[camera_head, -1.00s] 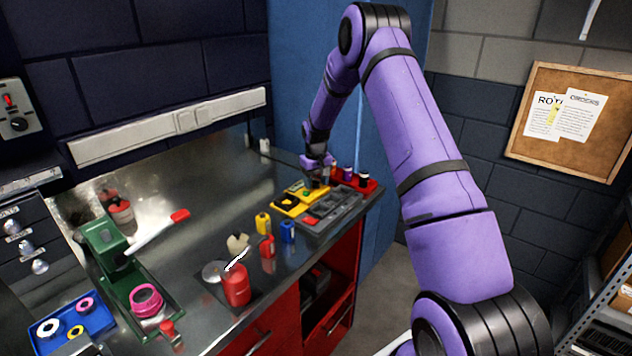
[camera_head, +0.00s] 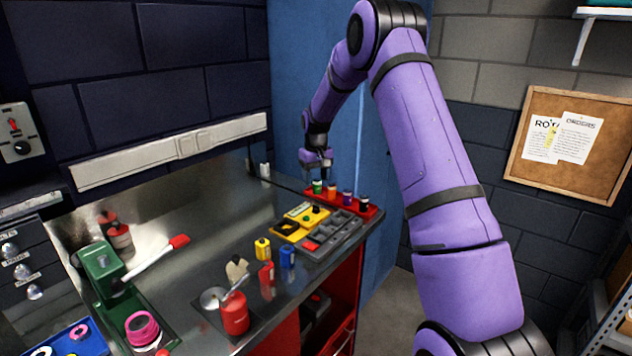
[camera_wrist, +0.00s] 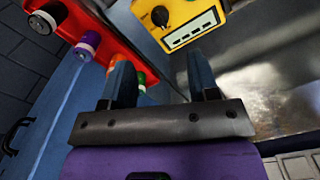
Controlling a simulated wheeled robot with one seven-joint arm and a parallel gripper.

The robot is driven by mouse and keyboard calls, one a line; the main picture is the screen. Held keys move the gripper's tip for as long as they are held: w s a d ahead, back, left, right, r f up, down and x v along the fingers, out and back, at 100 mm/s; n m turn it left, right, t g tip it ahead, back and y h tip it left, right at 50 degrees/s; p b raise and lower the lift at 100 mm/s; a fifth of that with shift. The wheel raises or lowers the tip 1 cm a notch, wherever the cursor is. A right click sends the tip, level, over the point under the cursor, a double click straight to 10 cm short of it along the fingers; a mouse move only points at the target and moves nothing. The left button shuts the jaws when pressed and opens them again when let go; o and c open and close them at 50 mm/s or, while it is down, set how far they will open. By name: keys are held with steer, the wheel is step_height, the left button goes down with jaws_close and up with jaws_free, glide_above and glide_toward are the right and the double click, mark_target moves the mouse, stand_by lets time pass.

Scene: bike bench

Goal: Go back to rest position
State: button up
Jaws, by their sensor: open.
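My gripper (camera_head: 318,160) is at the end of my purple arm, raised above the far right end of the metal bench. Its jaws are open and nothing is between them. In the wrist view my gripper (camera_wrist: 165,85) shows two dark fingers, apart, over the bench. Below it is a red rack (camera_head: 358,209) holding several small capped bottles; the rack also shows in the wrist view (camera_wrist: 110,32). A yellow box with a black knob (camera_head: 288,227) stands just in front of the rack, and it also shows in the wrist view (camera_wrist: 208,20).
A grey tray (camera_head: 323,246) with compartments lies beside the yellow box. Small yellow, red and blue bottles, a red can (camera_head: 234,314) and a green press (camera_head: 103,268) with a white lever stand nearer on the bench. A blue panel (camera_head: 290,60) rises behind my gripper.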

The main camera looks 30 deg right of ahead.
stand_by(0.4)
steer(key=s+a+r+t, duration=0.1)
steer(key=s+a+r, duration=0.5)
steer(key=s+r, duration=0.45)
steer(key=s+a+r+t, duration=0.2)
steer(key=s+a+r, duration=0.4)
steer(key=s+r, duration=0.45)
steer(key=s+a+r+t, duration=0.1)
steer(key=s+a, duration=0.2)
steer(key=s, duration=0.9)
steer(key=s+a+r+n+t, duration=0.1)
steer(key=s+a, duration=0.2)
steer(key=s, duration=0.9)
steer(key=shift+a+r, duration=0.2)
steer(key=shift+r, duration=0.05)
